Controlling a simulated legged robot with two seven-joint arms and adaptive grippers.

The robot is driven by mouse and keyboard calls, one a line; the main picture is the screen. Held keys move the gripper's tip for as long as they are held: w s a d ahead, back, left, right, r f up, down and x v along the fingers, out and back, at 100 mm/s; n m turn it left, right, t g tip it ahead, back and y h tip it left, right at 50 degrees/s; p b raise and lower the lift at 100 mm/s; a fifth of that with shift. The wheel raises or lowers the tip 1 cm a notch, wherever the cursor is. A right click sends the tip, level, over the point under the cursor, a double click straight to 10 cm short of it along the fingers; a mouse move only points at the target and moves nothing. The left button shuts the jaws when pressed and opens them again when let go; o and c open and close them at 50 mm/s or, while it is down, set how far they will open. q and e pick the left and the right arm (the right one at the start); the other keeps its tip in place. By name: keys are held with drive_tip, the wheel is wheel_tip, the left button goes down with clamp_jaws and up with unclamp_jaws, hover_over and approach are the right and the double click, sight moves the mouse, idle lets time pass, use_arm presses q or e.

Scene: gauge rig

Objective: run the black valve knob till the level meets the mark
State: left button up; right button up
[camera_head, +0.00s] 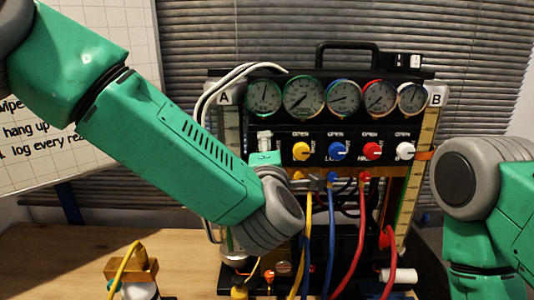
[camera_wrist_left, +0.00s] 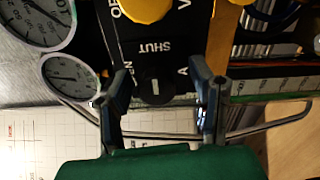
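The black valve knob (camera_wrist_left: 155,88) shows in the left wrist view on the dark panel, below a SHUT label, with a light line on its face. My left gripper (camera_wrist_left: 160,72) is open, one finger on each side of the knob, with visible gaps between. In the head view my left arm and hand hide the knob. Scale column A (camera_head: 231,128) is partly hidden behind my arm. Scale column B (camera_head: 425,165) stands at the panel's right with an orange band (camera_head: 424,155) across it. I cannot make out a liquid level. My right gripper is outside the frames.
Several round gauges (camera_head: 304,96) line the panel's top. Yellow (camera_head: 301,151), blue (camera_head: 336,151), red (camera_head: 372,150) and white (camera_head: 405,150) knobs sit below. Coloured hoses (camera_head: 352,240) hang in front. A yellow-hosed bottle (camera_head: 132,270) stands on the table at left.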

use_arm(q)
drive_tip(key=shift+s, duration=0.2)
drive_tip(key=s, duration=1.1)
drive_tip(key=shift+s, duration=0.25)
drive_tip(key=shift+d, duration=0.1)
